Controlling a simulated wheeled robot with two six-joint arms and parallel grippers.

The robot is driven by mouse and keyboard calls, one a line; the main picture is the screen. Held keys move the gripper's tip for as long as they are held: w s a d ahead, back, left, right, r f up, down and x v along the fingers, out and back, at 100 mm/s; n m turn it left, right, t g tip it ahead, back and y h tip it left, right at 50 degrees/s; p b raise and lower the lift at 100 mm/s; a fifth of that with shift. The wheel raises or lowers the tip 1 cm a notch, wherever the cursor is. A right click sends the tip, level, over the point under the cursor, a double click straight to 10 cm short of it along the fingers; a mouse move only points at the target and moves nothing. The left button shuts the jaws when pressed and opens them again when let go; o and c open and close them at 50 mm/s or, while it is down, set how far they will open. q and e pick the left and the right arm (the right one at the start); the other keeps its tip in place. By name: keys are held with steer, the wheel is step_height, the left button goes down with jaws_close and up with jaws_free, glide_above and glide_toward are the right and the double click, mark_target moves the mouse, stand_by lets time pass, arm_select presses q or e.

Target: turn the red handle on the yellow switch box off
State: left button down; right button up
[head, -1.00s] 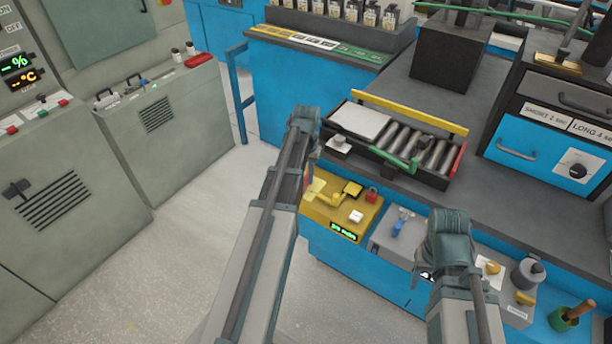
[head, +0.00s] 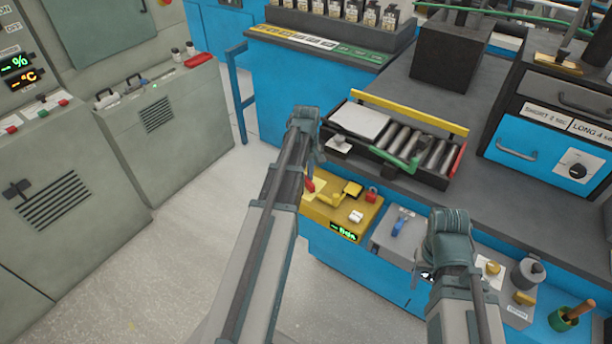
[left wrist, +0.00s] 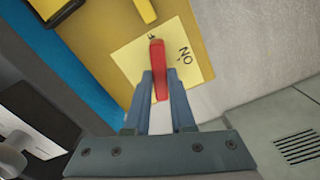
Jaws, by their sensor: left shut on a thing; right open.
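The yellow switch box (head: 360,219) sits on the front of the blue bench, with a small lit display (head: 343,232) on its front. Its red handle (head: 309,185) shows beside my left gripper (head: 317,158). In the left wrist view the red handle (left wrist: 158,66) stands between the two fingers of my left gripper (left wrist: 160,84), which is shut on it. A pale label (left wrist: 186,62) under the handle reads ON to its right; lettering by the handle's tip is partly hidden. My right gripper (head: 428,274) is open near the grey box, its fingers mostly hidden.
A red padlock (head: 372,195) and a white button (head: 356,216) are on the yellow box. A grey box with a blue switch (head: 398,228) stands to its right. A roller tray (head: 400,140) lies on the bench above. Floor (head: 180,260) is clear at left.

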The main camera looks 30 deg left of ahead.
arm_select(q)
steer(key=shift+n, duration=2.2)
steer(key=c, duration=0.8)
jaws_free()
steer(key=shift+o, duration=0.2)
steer(key=shift+r, duration=0.15)
step_height(320, 180, up, 14)
steer(key=p, duration=1.4)
steer(key=shift+f, duration=0.2)
